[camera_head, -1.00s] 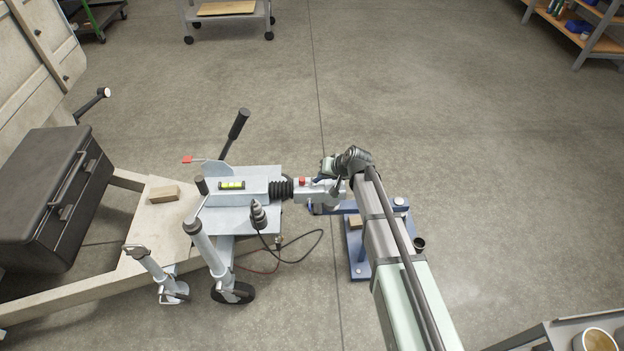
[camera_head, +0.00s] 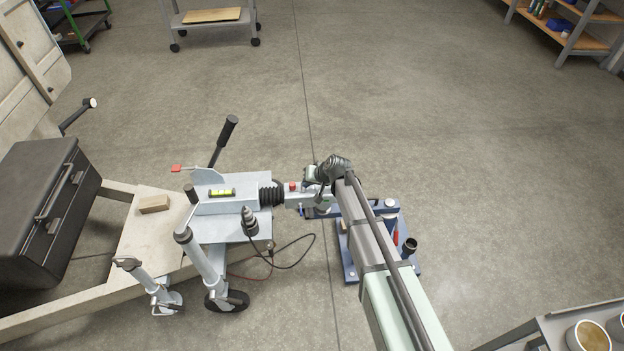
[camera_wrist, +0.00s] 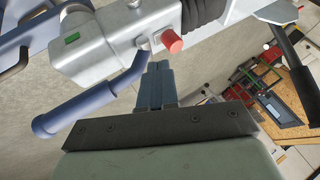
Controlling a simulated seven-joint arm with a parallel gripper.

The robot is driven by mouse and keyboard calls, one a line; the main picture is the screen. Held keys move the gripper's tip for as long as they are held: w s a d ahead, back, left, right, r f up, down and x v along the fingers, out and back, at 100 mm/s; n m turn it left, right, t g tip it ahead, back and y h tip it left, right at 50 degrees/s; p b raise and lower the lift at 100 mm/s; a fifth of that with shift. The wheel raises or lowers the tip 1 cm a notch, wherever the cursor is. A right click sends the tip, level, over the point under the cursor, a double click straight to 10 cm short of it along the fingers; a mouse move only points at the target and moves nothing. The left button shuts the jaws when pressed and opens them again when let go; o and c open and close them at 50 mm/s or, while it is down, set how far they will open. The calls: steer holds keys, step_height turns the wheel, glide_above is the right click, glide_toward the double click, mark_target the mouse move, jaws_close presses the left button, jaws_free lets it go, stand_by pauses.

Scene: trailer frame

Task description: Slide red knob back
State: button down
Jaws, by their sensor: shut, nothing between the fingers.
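The red knob (camera_wrist: 172,41) sticks out of the side of the light grey coupler housing (camera_wrist: 112,38) in the wrist view, close to the black rubber bellows. It also shows in the head view (camera_head: 292,186) as a small red spot just right of the bellows. My gripper (camera_wrist: 158,66) is shut and empty. Its dark fingertips are just below the knob in the wrist picture, and appear apart from it; depth is hard to judge. In the head view my wrist hides the fingers.
A blue-gripped lever (camera_wrist: 90,108) angles past the left of my fingers. A blue stand (camera_head: 349,264) is under my arm. Floor behind is clear.

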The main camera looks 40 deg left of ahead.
mark_target(292, 185)
steer(key=x, duration=0.5)
steer(key=shift+a, duration=0.1)
steer(key=shift+s+a, duration=1)
steer(key=shift+s, duration=0.05)
steer(key=shift+d, duration=0.1)
steer(key=v, duration=1)
steer(key=shift+w, duration=0.15)
